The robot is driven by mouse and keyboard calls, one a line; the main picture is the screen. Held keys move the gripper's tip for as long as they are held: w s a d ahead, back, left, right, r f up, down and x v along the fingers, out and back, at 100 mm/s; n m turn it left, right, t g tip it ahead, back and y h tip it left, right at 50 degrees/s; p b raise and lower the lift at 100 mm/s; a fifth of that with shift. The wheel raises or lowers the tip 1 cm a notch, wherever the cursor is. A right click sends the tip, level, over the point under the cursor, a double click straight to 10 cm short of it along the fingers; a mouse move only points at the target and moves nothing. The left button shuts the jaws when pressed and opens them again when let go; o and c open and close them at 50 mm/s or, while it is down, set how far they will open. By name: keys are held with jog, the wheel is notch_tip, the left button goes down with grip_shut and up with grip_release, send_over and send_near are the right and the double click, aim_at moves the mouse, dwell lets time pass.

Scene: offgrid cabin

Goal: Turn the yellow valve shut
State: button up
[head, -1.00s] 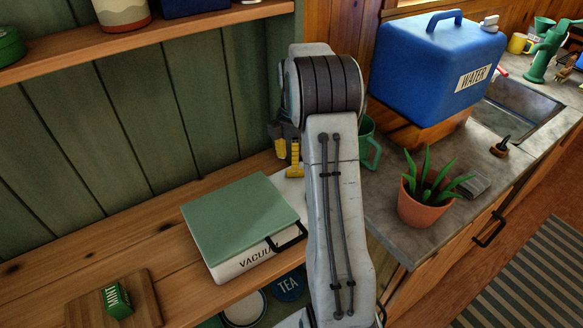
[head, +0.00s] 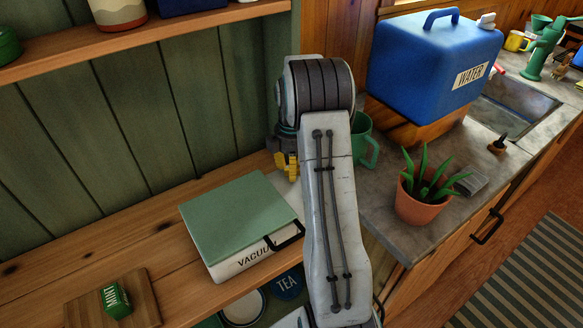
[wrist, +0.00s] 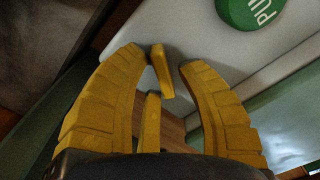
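In the wrist view, my gripper (wrist: 163,58) has two curved, ribbed yellow fingers spread apart at left and right. Between them is a small yellow bar (wrist: 161,72), which looks like the valve's handle. Clear gaps are hard to judge, but the fingers do not look closed on it. A second yellow bar (wrist: 151,122) stands nearer the palm; I cannot tell whether it belongs to the valve or to my gripper. In the head view, my gripper (head: 287,166) is mostly hidden behind my arm, near the wooden counter's back corner. The valve cannot be made out there.
A white surface with a green round label (wrist: 250,12) lies beyond my fingers. In the head view, a green-lidded vacuum box (head: 240,215) is left of my arm. A green mug (head: 363,142), potted plant (head: 424,205) and blue water container (head: 430,60) stand to the right.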

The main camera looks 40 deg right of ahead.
grip_shut()
jog(key=shift+m, duration=0.3)
jog(key=m, duration=0.5)
jog(key=shift+d+m, duration=0.15)
jog(key=shift+m, duration=0.15)
jog(key=m, duration=0.5)
jog(key=shift+s+d+m+b, duration=0.1)
jog(key=shift+s+m+b, duration=0.05)
jog(key=shift+m+b, duration=0.2)
dwell(0.3)
jog(key=shift+o, duration=1.3)
grip_release()
jog(key=shift+r, duration=0.15)
